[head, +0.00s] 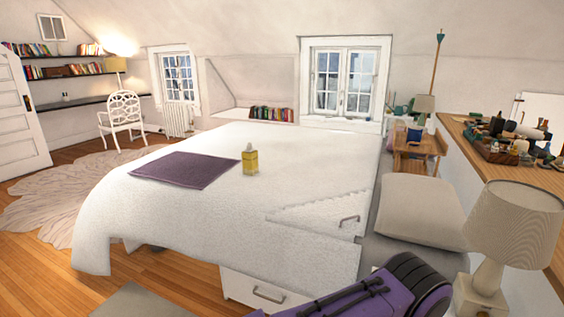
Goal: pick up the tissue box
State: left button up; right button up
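The tissue box (250,161) is a small yellow box with a white tissue standing out of its top. It stands upright on the white bed (200,220), near the middle of the bedspread. It is just right of a flat purple cloth (188,170), with a small gap that I cannot judge exactly. Nothing hides the box from the head view. Neither of my grippers shows in this view.
A purple and black strapped item (375,300) lies at the front right by the bed. A lamp (512,225), a grey pillow (422,211) and a cluttered wooden counter (480,135) are on the right. Wooden floor (165,285) shows at the front left.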

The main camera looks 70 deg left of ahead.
aim_at(250, 161)
jog(key=z, duration=0.1)
jog(key=k, duration=1.3)
jog(key=u, duration=2.15)
jog(key=i, duration=1)
jog(key=u, duration=1.7)
jog(key=i, duration=3.3)
jog(key=z, duration=0.3)
